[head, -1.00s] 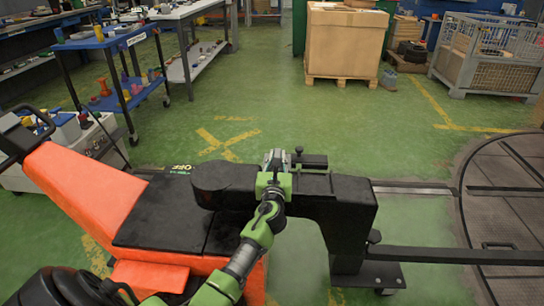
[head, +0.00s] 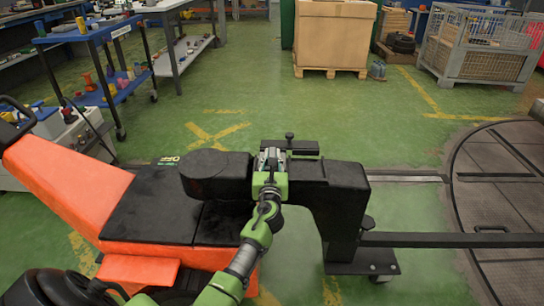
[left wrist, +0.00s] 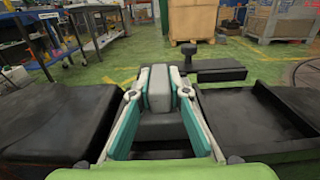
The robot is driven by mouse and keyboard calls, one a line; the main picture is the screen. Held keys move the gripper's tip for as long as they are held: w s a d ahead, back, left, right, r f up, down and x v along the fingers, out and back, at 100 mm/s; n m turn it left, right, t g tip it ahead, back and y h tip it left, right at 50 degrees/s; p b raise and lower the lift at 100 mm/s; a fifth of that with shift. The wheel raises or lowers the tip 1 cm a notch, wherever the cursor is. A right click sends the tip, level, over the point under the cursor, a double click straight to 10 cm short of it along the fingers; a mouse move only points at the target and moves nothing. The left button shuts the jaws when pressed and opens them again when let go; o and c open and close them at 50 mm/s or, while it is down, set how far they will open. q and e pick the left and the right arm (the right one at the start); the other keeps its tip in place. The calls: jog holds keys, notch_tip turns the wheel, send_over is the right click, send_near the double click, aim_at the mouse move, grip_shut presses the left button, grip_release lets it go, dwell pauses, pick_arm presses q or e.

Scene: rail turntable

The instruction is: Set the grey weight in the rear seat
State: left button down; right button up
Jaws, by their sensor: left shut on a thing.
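The grey weight (left wrist: 158,90) is between the two green-and-white fingers of my left gripper (left wrist: 163,84) in the left wrist view. My left gripper (head: 271,158) is shut on it, over the middle of a long black fixture (head: 342,190). In the head view the weight is mostly hidden by the gripper. I cannot tell which of these is the rear seat, or whether the weight touches the fixture. My right gripper is not in view.
A black knob on a bar (head: 290,144) stands just beyond the gripper. An orange machine with a black top (head: 65,185) lies left. Rails lead right to a round turntable (head: 500,190). A cardboard box (head: 335,38) and wire cage (head: 480,45) stand behind, across clear green floor.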

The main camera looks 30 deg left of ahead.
pick_arm(q)
jog(key=shift+r, duration=0.25)
jog(key=c, duration=1.9)
grip_release()
jog(key=shift+f, duration=0.2)
